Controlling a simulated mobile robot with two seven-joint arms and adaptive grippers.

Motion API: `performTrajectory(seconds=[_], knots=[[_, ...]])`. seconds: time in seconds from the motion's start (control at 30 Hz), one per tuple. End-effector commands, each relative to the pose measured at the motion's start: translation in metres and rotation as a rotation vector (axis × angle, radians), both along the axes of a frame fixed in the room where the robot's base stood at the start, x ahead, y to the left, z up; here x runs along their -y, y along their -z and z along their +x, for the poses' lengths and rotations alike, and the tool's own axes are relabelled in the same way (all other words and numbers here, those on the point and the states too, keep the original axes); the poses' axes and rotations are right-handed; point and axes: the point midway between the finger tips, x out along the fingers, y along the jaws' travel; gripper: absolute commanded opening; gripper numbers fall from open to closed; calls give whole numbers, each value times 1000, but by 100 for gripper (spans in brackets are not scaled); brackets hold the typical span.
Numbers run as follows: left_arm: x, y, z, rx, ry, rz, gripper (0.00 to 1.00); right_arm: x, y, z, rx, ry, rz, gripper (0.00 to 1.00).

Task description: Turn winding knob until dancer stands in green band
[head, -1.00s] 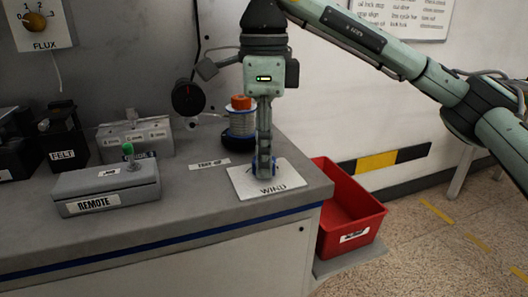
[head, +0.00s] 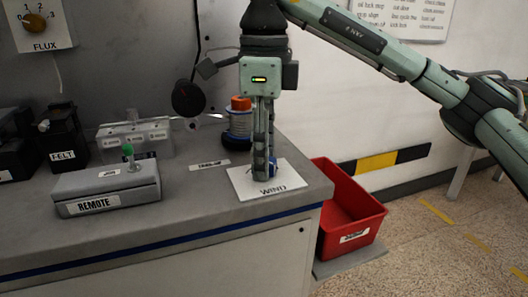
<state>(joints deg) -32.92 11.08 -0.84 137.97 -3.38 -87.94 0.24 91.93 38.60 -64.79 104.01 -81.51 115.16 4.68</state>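A white plate labelled WIND (head: 245,185) lies on the bench top near its right front corner. On it is a small blue knob (head: 274,168), mostly hidden behind my fingers. My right gripper (head: 265,172) points straight down over the plate, with its fingertips at the knob's height. Both fingers show close together with a narrow gap. I cannot tell whether they grip the knob or stand loosely around it. No dancer with a green band can be made out. My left gripper is not in view.
A grey REMOTE box (head: 110,188) with a green-topped switch stands at left. A spool (head: 238,128) with an orange top stands behind my gripper. A dark round disc (head: 187,99) sits in front of the back panel. A red bin (head: 345,215) stands beyond the bench's right edge.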

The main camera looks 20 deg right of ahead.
Motion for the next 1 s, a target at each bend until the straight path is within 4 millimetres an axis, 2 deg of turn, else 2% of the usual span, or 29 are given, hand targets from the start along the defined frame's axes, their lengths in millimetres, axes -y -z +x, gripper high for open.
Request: performTrajectory(seconds=[0.3,0.43,0.57,0.8,1.0], knots=[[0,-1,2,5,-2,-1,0,0,0,0,0,0,0,55],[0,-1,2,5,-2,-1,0,0,-8,1,3,0,0,55],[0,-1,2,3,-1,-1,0,0,-30,1,5,1,0,55],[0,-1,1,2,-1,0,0,0,-81,1,6,2,-1,55],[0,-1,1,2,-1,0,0,0,-110,0,3,1,-1,55]])
